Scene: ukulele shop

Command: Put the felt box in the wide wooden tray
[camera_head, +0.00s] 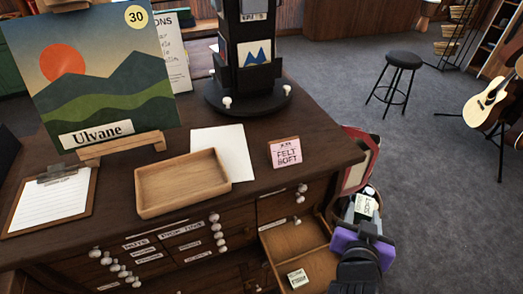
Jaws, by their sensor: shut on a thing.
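A small pink box (285,153) printed "FELT SOFT" stands on the counter, near its front right edge. The wide wooden tray (146,205) is shallow, light brown and empty, and lies on the counter to the left of the pink box. My gripper (366,204), with a purple part behind it, is beyond the counter's right end, apart from the pink box and the tray. It is shut on a small pale box (366,206) with dark lettering too small and turned to read; the fingers hide part of it.
A drawer (272,228) stands open below the pink box, with a small labelled pale box (297,278) inside. A white sheet (236,150), clipboard (50,205), landscape picture (95,90) and black display stand (247,95) crowd the counter. A red-and-white object (360,160) is beside the counter.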

